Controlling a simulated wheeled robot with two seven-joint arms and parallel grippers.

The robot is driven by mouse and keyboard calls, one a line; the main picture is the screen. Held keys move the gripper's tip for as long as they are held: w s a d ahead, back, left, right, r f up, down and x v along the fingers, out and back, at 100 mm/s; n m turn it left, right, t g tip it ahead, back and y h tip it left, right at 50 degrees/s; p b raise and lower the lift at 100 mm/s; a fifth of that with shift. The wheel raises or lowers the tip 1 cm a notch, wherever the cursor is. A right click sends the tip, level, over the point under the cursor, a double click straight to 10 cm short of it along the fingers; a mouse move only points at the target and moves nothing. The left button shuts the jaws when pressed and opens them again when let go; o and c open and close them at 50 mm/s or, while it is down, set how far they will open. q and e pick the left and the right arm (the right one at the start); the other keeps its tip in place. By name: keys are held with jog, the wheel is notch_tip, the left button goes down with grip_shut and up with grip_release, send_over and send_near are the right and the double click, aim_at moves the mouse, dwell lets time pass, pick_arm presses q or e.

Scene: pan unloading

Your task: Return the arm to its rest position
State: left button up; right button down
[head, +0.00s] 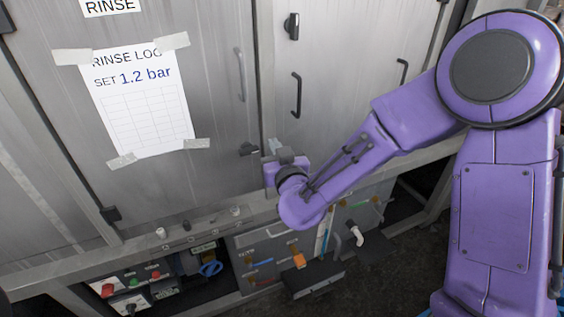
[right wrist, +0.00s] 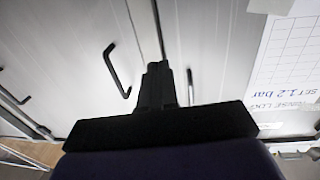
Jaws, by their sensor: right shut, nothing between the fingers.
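My right arm is purple and reaches in from the right in the head view. Its gripper (head: 273,147) is small there and sits in front of the grey metal cabinet doors, close to the seam between two panels. In the right wrist view the dark gripper (right wrist: 157,72) points at the doors, its fingers together with nothing between them. A black door handle (right wrist: 117,72) shows to the left of the fingers in that view. My left gripper is not in either view.
A taped rinse log sheet (head: 137,100) hangs on the left door. A black handle (head: 296,95) is on the right door. Below runs a metal ledge (head: 200,236) with small knobs. Under it are a control box (head: 130,284) and grey panels (head: 268,262) with pipes and valves.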

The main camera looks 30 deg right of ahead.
jog(key=s+d+f+m+g, duration=0.1)
jog(key=s+f+m+g, duration=0.3)
jog(key=f, duration=0.8)
jog(key=s+d+f+m+g, duration=0.1)
jog(key=s+f+g, duration=0.2)
jog(key=s+f, duration=0.55)
jog(key=s+d+f+g, duration=0.2)
jog(key=s+f+g, duration=0.5)
jog(key=s+f, duration=1.2)
jog(key=shift+s+f+n, duration=0.3)
jog(key=shift+s+f, duration=0.05)
jog(key=shift+s, duration=0.45)
